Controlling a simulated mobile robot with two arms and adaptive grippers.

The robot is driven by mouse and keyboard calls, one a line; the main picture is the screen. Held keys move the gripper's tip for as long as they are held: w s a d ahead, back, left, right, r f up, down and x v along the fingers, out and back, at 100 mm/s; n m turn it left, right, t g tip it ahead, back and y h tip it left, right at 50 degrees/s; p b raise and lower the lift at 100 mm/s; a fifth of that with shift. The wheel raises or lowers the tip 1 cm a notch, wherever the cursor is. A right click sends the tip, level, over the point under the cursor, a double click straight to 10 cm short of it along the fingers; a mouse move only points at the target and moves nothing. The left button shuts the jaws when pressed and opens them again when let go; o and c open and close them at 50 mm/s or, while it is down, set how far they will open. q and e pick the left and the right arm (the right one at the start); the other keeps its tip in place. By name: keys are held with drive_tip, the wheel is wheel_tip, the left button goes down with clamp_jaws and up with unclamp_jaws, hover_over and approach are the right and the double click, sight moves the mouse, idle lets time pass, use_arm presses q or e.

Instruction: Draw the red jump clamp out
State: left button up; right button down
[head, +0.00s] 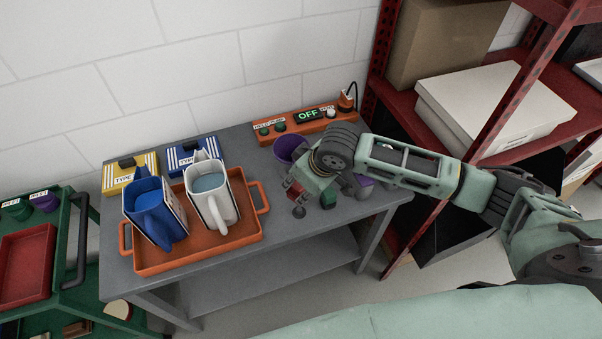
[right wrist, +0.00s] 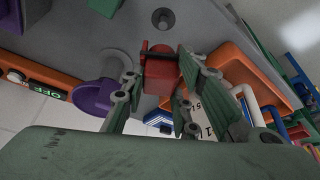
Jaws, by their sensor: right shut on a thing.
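The red jump clamp (right wrist: 160,72) is between the finger pads of my right gripper (right wrist: 155,66) in the right wrist view. The gripper is shut on it. In the head view the red clamp (head: 295,190) shows at the left side of my right gripper (head: 302,194), over the right part of the grey bench. The gripper and wrist hide part of it. A short dark round post (head: 298,212) is just below the clamp; it also shows in the right wrist view (right wrist: 163,18), apart from the clamp. My left gripper is not in view.
An orange tray (head: 208,249) holds a blue jug (head: 153,212) and a white jug (head: 211,202). Behind are yellow and blue boxes and an orange panel (head: 275,132) reading OFF. A purple bowl (head: 288,148) is close behind the gripper. A red shelf rack stands right.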

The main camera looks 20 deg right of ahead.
drive_tip(key=shift+f, duration=0.1)
drive_tip(key=shift+d, duration=0.15)
drive_tip(key=shift+p, duration=0.65)
drive_tip(key=shift+f+b, duration=0.7)
drive_tip(key=shift+f, duration=0.2)
drive_tip(key=shift+f+b, duration=0.85)
drive_tip(key=shift+f, duration=1.1)
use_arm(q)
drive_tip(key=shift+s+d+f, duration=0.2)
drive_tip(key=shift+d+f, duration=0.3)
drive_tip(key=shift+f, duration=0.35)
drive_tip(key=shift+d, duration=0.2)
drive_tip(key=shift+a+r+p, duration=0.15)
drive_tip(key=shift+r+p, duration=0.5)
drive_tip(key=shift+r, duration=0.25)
